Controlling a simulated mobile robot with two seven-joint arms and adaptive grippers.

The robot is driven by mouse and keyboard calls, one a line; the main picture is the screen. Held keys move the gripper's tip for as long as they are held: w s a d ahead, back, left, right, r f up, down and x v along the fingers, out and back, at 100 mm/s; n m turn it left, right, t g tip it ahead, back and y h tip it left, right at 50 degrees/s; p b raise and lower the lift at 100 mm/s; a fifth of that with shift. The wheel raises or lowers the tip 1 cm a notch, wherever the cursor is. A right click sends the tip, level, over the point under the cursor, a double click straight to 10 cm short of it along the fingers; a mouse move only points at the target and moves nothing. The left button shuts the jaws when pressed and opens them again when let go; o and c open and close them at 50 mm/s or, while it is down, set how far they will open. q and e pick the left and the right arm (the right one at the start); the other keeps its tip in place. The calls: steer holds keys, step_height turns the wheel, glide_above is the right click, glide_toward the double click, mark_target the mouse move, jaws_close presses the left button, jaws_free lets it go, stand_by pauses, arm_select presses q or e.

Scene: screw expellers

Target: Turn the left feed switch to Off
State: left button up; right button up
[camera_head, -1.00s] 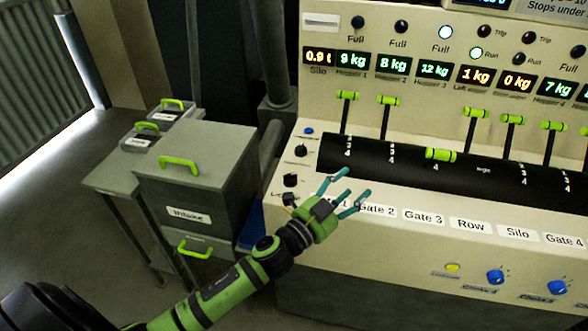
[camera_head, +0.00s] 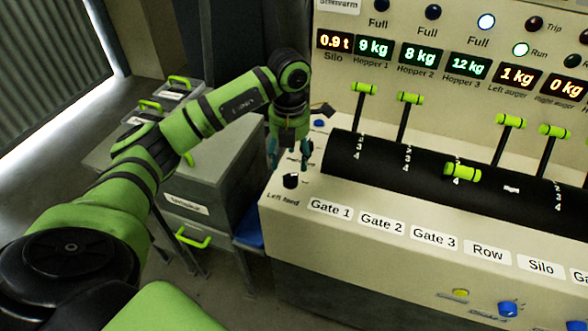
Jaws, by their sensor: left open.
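The left feed switch (camera_head: 291,181) is a small black rotary knob at the left end of the pale console, with the label "Left feed" just below it. Which way its pointer faces is too small to tell. My left gripper (camera_head: 289,162) hangs pointing down just above and behind this knob in the picture, its teal fingers open and apart. I cannot tell whether a finger touches the knob. A second black knob (camera_head: 307,146) behind it is partly hidden by the gripper. My right gripper is not in view.
A blue button (camera_head: 320,123) sits behind the knobs. To the right are a black slotted drum (camera_head: 370,160) with green-handled levers (camera_head: 411,98) and gate labels. Grey bins (camera_head: 225,150) with green handles stand left of the console, under my arm.

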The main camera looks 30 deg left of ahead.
mark_target(290, 175)
arm_select(q)
step_height(290, 175, down, 6)
steer(key=shift+s+r+p, duration=0.1)
steer(key=shift+s+p, duration=0.05)
steer(key=shift+p, duration=0.75)
steer(key=shift+d+f, duration=0.1)
steer(key=shift+f, duration=0.25)
steer(key=c, duration=1.2)
